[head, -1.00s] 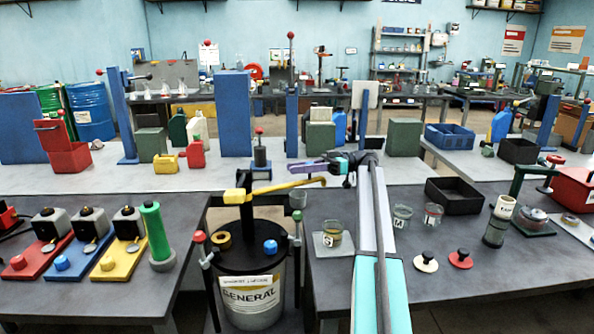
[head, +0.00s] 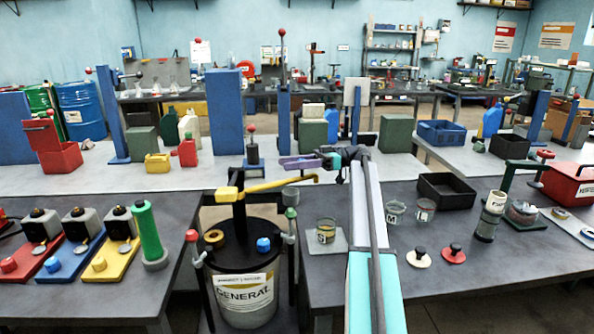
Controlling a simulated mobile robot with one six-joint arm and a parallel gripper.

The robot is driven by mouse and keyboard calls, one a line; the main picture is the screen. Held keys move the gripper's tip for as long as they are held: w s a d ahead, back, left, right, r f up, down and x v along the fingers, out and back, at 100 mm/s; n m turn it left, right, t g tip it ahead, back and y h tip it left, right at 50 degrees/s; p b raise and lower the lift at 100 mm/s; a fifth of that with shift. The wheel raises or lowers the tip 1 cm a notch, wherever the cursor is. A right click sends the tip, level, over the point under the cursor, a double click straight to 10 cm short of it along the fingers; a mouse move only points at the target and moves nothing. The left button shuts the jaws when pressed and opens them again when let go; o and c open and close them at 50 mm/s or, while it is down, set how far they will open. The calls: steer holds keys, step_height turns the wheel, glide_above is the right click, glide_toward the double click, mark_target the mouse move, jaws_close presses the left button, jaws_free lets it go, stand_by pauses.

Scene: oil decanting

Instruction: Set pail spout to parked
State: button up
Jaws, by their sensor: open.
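The pail (head: 240,306) is grey with a dark lid and a "GENERAL" label. It stands in a gap between the front benches. A dark post rises from its lid and carries a yellow spout (head: 281,185). My gripper (head: 292,162), with purple fingers, is open and empty. In the picture it is just above the outer part of the spout. I cannot tell the gap in depth, but no contact shows.
A red-topped handle (head: 192,236) and a green-topped handle (head: 291,213) flank the pail. A glass beaker (head: 326,231) stands on a plate to the right. Blue posts and green blocks line the bench behind. A green cylinder (head: 146,230) stands at left.

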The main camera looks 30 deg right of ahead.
step_height(320, 180, up, 2)
steer(key=shift+r, duration=0.25)
steer(key=shift+s+r, duration=0.15)
steer(key=shift+r, duration=0.1)
steer(key=s+a+b, duration=0.3)
steer(key=s+b, duration=0.4)
steer(key=b, duration=0.2)
steer(key=s+a+r+b, duration=0.1)
steer(key=s+a+b, duration=0.1)
steer(key=s+b, duration=0.5)
steer(key=shift+s+a+r+b, duration=0.2)
steer(key=shift+s+a+b, duration=0.15)
steer(key=shift+b, duration=1.3)
